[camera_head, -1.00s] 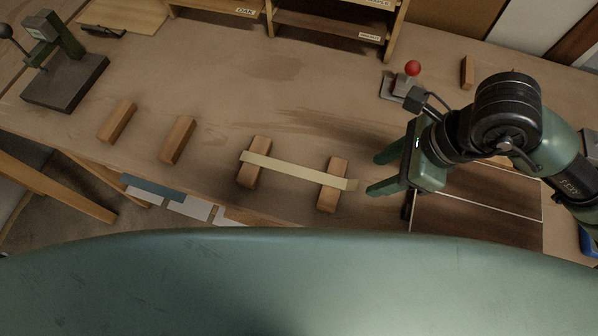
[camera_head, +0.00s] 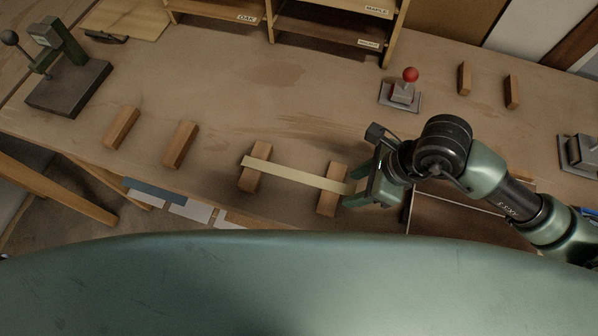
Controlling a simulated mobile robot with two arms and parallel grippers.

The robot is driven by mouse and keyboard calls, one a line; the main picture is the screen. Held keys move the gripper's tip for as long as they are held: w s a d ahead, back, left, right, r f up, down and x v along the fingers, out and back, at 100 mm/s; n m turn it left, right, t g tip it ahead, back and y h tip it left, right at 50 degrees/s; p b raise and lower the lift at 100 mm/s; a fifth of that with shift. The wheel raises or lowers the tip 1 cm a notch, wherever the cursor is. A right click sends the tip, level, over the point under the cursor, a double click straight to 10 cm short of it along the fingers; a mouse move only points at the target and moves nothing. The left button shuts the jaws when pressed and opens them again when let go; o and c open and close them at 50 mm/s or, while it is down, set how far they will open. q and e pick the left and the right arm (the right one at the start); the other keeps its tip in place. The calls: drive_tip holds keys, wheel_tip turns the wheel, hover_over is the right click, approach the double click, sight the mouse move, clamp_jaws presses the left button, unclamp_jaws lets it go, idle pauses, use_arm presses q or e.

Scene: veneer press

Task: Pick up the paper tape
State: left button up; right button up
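The paper tape (camera_head: 295,175) is a pale flat strip lying across two wooden blocks, a left one (camera_head: 249,180) and a right one (camera_head: 326,203). It bridges the gap between them. My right gripper (camera_head: 348,187) is at the tape's right end, just beside the right block. Its two fingers are apart, with the tape's end between them. Whether a finger touches the tape, I cannot tell. My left gripper is not in view.
Two more wooden blocks (camera_head: 121,128) (camera_head: 180,145) lie to the left on the workbench (camera_head: 270,105). A red-knobbed device (camera_head: 403,93) stands behind my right arm. A dark-based press (camera_head: 68,88) stands at far left. Shelves (camera_head: 325,27) line the back. The bench behind the tape is clear.

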clamp_jaws()
drive_tip(key=shift+r, duration=0.15)
